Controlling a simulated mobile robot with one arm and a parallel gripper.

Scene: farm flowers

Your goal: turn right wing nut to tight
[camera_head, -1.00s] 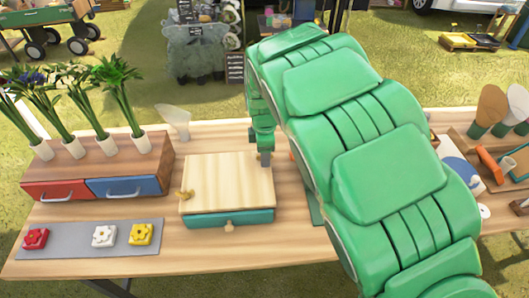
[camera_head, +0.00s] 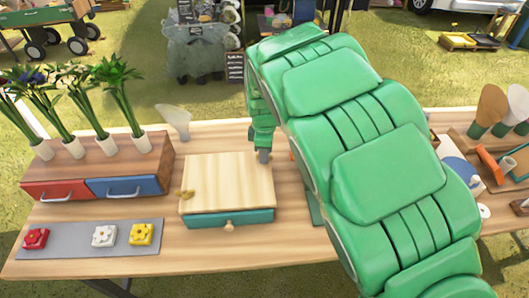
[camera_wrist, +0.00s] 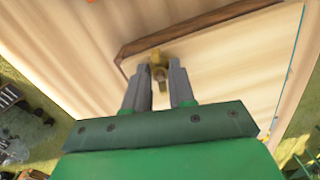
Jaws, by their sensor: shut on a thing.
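The wooden press (camera_head: 228,180) stands on the table, with a pale wood top board and a teal drawer (camera_head: 228,218) below it. The brass left wing nut (camera_head: 185,194) sits at the board's left edge. The right wing nut (camera_wrist: 158,66) is brass-coloured and lies between my fingertips in the wrist view, near the board's edge. My gripper (camera_wrist: 159,80) is shut on it. In the head view my gripper (camera_head: 263,156) is at the board's far right corner, and there the right wing nut is hidden behind the fingers. How far the nut is turned cannot be told.
Left of the press stands a wooden planter (camera_head: 120,165) with red and blue drawers and leafy stems. A grey mat (camera_head: 70,243) with flower blocks lies in front of it. Cones and other items stand at the right. Bare table lies before the press.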

